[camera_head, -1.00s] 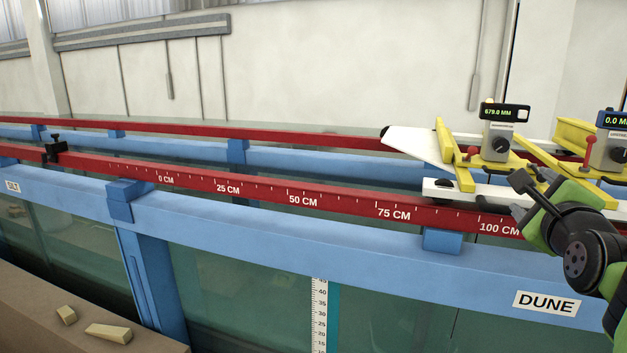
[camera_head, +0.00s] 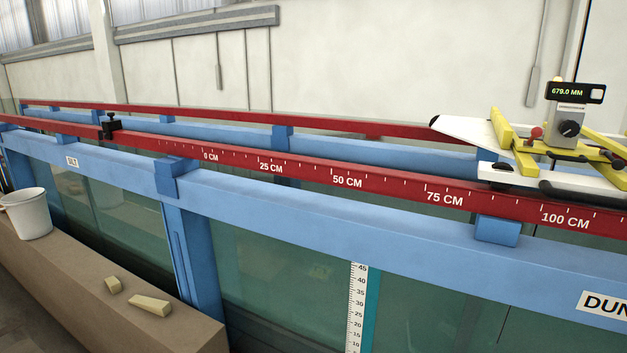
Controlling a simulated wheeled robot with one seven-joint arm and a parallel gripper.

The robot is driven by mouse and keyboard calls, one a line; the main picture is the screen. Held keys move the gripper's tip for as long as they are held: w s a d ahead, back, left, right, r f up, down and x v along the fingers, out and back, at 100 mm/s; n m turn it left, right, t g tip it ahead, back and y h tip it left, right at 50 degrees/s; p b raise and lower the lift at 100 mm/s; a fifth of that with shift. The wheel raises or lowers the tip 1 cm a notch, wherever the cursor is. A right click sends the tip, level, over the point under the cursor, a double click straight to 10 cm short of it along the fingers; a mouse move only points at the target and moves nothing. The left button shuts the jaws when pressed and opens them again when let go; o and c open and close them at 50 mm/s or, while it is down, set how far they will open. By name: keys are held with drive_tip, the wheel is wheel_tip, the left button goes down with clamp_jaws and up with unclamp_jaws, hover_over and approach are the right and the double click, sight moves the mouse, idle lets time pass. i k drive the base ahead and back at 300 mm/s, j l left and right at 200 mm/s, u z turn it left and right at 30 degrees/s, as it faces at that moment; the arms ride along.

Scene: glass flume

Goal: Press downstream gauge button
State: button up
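One gauge (camera_head: 569,123) shows at the far right, on a yellow and white carriage (camera_head: 487,127) that rides the red rails. Its display reads 679.0 MM, and it has a dark knob on its grey body. A small red knob (camera_head: 536,133) stands to its left on the yellow frame. I cannot make out which part of the gauge is its button. The second gauge is outside the picture. My gripper is not in view.
The near red rail (camera_head: 300,173) carries marks from 0 CM to 100 CM above a blue beam (camera_head: 330,215) and glass walls. A black clamp (camera_head: 110,126) sits on the rail at left. A white bucket (camera_head: 28,213) and two wedges (camera_head: 150,304) rest on the brown ledge (camera_head: 80,272).

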sight(596, 93)
drive_tip(key=z, duration=1.25)
